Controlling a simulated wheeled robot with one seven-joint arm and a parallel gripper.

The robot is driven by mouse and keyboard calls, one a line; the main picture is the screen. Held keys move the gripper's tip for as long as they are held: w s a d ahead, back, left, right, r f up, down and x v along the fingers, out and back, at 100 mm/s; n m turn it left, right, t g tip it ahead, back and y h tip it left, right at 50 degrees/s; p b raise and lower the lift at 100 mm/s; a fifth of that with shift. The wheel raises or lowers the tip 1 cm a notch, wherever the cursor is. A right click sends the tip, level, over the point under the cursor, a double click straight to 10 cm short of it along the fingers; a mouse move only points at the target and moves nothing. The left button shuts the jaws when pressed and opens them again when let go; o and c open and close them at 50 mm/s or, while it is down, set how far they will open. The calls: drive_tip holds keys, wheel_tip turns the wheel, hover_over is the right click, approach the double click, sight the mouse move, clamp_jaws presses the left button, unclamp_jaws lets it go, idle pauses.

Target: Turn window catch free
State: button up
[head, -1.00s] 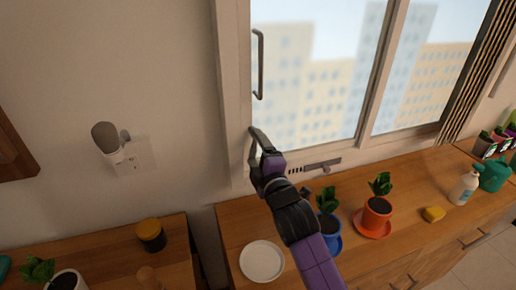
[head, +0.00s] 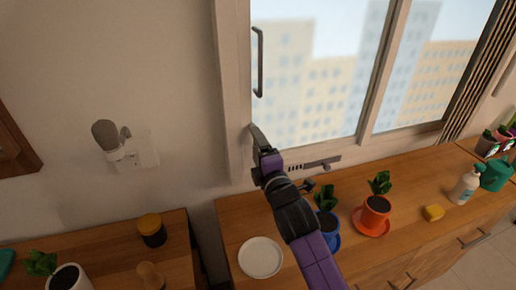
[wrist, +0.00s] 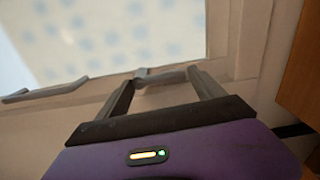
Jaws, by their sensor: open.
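The window catch (wrist: 158,77) is a small grey lever on the pale window frame in the wrist view. It lies between the tips of my gripper (wrist: 164,76), whose two fingers are apart, one on each side. I cannot tell whether either finger touches it. In the head view my gripper (head: 256,134) is at the lower left corner of the window (head: 310,75), and the catch is hidden or too small to make out. A long grey window handle (head: 259,62) is above my gripper; it also shows at the left in the wrist view (wrist: 45,92).
Below the window is a wooden counter (head: 300,210) with a white saucer (head: 261,257), a blue pot (head: 328,228), an orange pot (head: 375,212), a yellow sponge (head: 433,212) and a white bottle (head: 465,188). A metal strip (head: 315,165) sits under the window.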

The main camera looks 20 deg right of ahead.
drive_tip(key=o, duration=0.4)
drive_tip(key=shift+f, duration=0.2)
drive_tip(key=shift+c, duration=0.2)
drive_tip(key=shift+r, duration=0.1)
drive_tip(key=s+b, duration=0.1)
drive_tip(key=s, duration=0.6)
drive_tip(key=shift+s, duration=0.4)
